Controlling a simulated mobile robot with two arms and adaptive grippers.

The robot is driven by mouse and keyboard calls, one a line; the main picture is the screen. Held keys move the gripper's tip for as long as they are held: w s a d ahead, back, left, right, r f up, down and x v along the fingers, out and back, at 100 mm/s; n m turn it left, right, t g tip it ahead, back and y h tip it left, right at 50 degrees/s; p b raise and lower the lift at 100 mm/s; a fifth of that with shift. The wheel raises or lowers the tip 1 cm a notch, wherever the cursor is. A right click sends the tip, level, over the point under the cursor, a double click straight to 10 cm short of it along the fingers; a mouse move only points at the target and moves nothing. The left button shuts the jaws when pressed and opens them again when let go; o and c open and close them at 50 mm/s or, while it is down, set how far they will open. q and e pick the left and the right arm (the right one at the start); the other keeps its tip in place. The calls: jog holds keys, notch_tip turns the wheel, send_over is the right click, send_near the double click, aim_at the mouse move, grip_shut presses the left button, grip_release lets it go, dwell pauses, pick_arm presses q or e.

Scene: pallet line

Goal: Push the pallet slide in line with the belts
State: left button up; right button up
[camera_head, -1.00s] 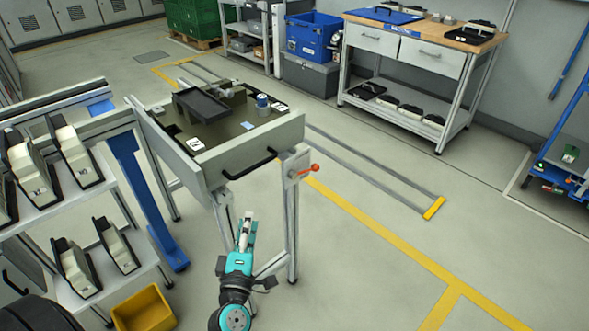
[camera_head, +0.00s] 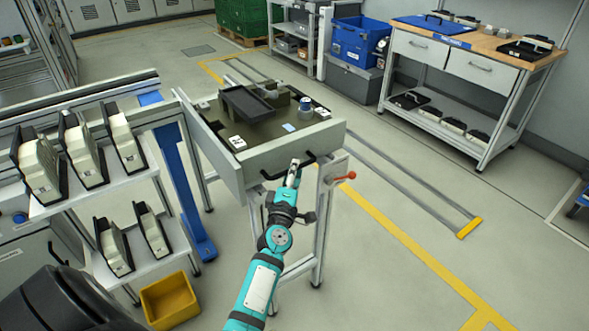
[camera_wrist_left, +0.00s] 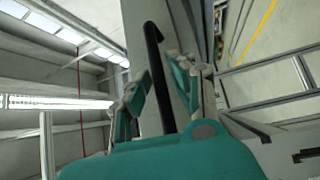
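The pallet slide is a grey box-like top (camera_head: 285,152) on a metal stand, with a dark tray and small parts on it. A black bar handle (camera_head: 273,174) is on its front face, and an orange-red lever (camera_head: 346,177) is at its right corner. My left gripper (camera_head: 294,167) is at the handle's right part. In the left wrist view the black handle (camera_wrist_left: 155,75) runs between the parted fingers (camera_wrist_left: 165,92); I see no firm closing on it. Contact cannot be told. My right gripper is not in view. I cannot clearly make out the belts.
Floor rails with a yellow end stop (camera_head: 469,228) run right of the slide. A rack (camera_head: 70,200) with several cream-and-black parts stands left. A yellow bin (camera_head: 168,299) is on the floor. A workbench (camera_head: 480,50) stands at the back right. The right floor is open.

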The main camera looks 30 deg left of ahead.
pick_arm(q)
jog(key=shift+w+a+r, duration=0.1)
jog(key=shift+w+a, duration=0.15)
jog(key=shift+w, duration=0.25)
grip_shut()
